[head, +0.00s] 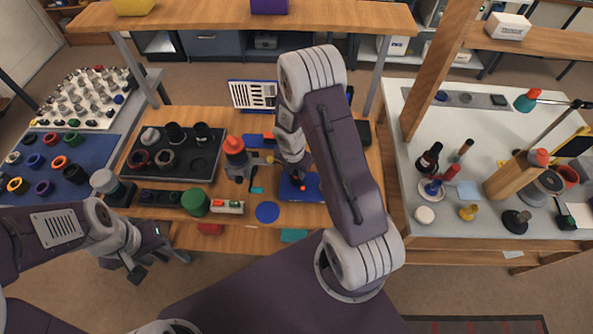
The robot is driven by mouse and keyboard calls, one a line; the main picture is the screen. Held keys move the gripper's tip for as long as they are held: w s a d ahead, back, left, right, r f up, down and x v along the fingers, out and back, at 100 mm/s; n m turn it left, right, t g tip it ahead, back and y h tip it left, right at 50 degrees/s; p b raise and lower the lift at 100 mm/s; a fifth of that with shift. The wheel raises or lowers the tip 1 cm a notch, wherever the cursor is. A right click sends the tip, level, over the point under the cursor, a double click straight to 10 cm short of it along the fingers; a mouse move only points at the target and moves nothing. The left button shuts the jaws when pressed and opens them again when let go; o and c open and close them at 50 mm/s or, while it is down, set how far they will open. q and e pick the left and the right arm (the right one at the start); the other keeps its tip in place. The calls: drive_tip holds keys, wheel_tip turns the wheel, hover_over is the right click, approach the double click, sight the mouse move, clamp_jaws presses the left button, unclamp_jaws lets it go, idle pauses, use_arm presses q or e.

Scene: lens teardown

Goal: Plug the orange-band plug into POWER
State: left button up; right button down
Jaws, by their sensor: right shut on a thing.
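My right gripper (299,181) points down over a blue board (313,194) in the middle of the wooden bench. It is shut on a small dark thing with an orange-red spot (303,187), close above or touching the board. This may be the orange-band plug; its band is too small to make out, and my arm partly hides it. I cannot make out a POWER label or its socket. My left gripper (160,265) hangs empty off the bench's front edge at the left, its fingers apart.
A black tray (205,178) with dark rings lies left on the bench. A wooden shelf (340,15) spans the back. A white table (450,240) with tools stands right.

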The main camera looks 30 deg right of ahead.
drive_tip(key=shift+s+a+f+b, duration=0.15)
drive_tip(key=shift+s+f+b, duration=0.2)
drive_tip(key=shift+s+f, duration=0.15)
idle(0.7)
drive_tip(key=c, duration=1.1)
unclamp_jaws()
drive_tip(key=shift+w+a, duration=0.15)
drive_tip(key=r, duration=0.1)
drive_tip(key=r+p, duration=0.1)
drive_tip(key=r, duration=0.2)
drive_tip(key=shift+w+p, duration=0.25)
drive_tip(key=shift+p, duration=0.05)
drive_tip(key=r, duration=0.4)
drive_tip(key=r+p, duration=0.1)
drive_tip(key=r, duration=0.1)
drive_tip(key=shift+s+a, duration=0.15)
drive_tip(key=shift+a, duration=0.25)
